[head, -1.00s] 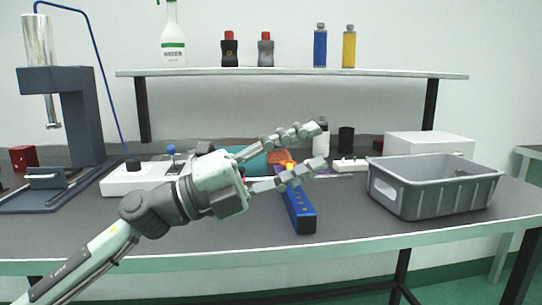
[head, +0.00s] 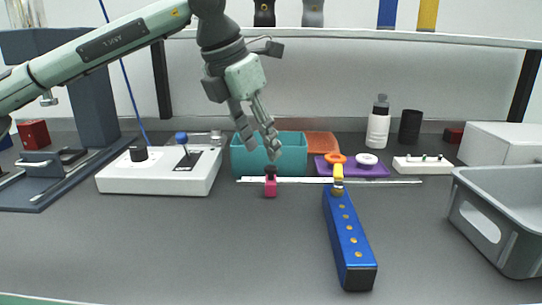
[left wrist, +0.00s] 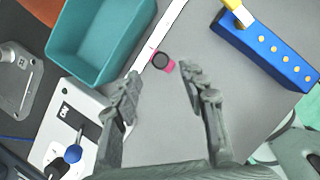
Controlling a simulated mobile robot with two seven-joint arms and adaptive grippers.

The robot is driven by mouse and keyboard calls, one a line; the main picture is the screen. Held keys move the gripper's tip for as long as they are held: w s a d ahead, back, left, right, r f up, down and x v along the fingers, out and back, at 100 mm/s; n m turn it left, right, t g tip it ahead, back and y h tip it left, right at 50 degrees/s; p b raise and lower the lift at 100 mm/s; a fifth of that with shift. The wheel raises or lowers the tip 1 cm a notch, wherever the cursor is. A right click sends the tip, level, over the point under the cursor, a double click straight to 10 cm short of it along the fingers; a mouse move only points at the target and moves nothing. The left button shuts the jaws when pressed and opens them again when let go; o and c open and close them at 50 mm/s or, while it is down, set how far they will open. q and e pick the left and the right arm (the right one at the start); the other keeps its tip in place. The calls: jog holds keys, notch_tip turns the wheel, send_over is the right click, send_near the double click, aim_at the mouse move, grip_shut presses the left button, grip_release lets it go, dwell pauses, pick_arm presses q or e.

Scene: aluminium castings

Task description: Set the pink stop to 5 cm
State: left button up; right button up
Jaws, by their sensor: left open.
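The pink stop (head: 270,186) with its black knob sits on a thin white rail (head: 395,181), near the rail's left end. In the left wrist view the pink stop (left wrist: 170,68) lies just beyond and between my fingertips. The rail (left wrist: 170,22) runs up and away from it there. My left gripper (head: 260,147) points down, open and empty, above and slightly left of the stop in the head view. The open fingers (left wrist: 160,78) also show in the left wrist view. Any scale marks are too small to read. My right gripper is out of view.
A teal bin (head: 240,160) stands right behind the stop. A white control box (head: 150,178) with a joystick is left. A blue bar (head: 345,232) with a yellow piece, a purple tray (head: 375,172) and a grey crate (head: 500,230) are right. The front table is clear.

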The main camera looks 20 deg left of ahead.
aim_at(270, 167)
pick_arm(q)
jog(key=shift+x, duration=2.25)
jog(key=shift+c, duration=0.6)
grip_shut()
